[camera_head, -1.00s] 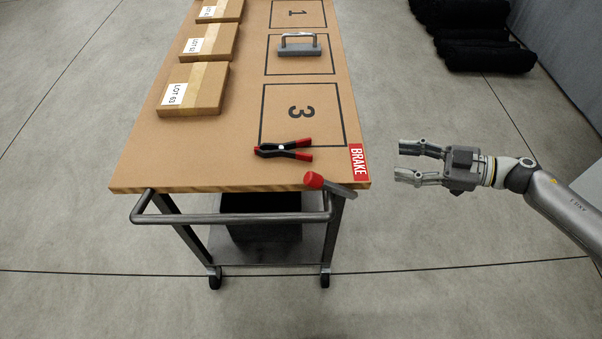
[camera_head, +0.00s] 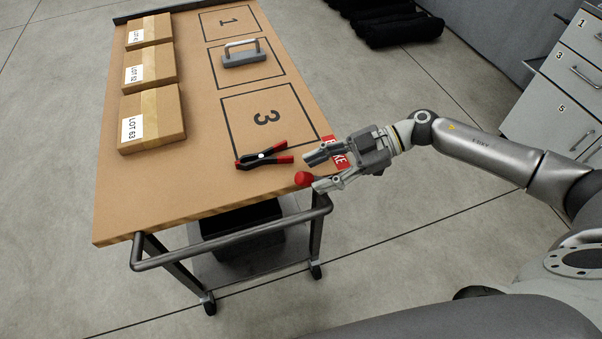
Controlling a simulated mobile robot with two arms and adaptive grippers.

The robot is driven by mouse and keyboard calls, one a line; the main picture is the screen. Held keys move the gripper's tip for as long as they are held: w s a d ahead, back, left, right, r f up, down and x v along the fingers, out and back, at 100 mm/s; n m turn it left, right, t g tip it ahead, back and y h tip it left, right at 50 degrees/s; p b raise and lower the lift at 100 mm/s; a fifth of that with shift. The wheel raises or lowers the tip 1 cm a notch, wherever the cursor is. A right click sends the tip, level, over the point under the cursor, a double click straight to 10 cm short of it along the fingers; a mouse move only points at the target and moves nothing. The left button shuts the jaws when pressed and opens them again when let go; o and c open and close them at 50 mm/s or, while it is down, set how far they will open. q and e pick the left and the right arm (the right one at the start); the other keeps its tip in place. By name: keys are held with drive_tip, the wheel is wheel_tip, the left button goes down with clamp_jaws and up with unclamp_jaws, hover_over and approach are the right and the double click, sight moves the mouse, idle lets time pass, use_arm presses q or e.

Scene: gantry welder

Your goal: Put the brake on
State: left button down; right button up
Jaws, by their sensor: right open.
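The brake lever's red knob (camera_head: 303,179) sticks out at the near right corner of the wooden-topped cart (camera_head: 170,210). The red BRAKE label (camera_head: 341,160) on that corner is partly hidden behind my right gripper. My right gripper (camera_head: 310,171) is open, with its fingertips pointing left at the knob. The knob appears by the fingertips, roughly between them; I cannot tell whether they touch. The lever's shaft is mostly hidden by the lower finger. My left gripper is not in view.
Red-and-black pliers (camera_head: 263,156) lie on the cart close to the gripper. A grey handled block (camera_head: 243,54) sits in a marked square. Cardboard boxes (camera_head: 151,118) line the left side. A tube push handle (camera_head: 230,236) runs along the near edge. A drawer cabinet (camera_head: 560,85) stands at right.

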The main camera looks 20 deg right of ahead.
sight(309, 175)
drive_tip(key=x, duration=0.4)
drive_tip(key=shift+r+p, duration=0.1)
drive_tip(key=shift+p, duration=0.2)
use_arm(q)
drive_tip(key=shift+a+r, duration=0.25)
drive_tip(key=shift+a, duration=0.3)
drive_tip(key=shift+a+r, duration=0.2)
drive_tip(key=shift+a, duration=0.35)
use_arm(e)
drive_tip(key=shift+a+f, duration=0.2)
drive_tip(key=shift+a, duration=0.1)
drive_tip(key=shift+c, duration=0.2)
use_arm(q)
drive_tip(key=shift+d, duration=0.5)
use_arm(e)
clamp_jaws()
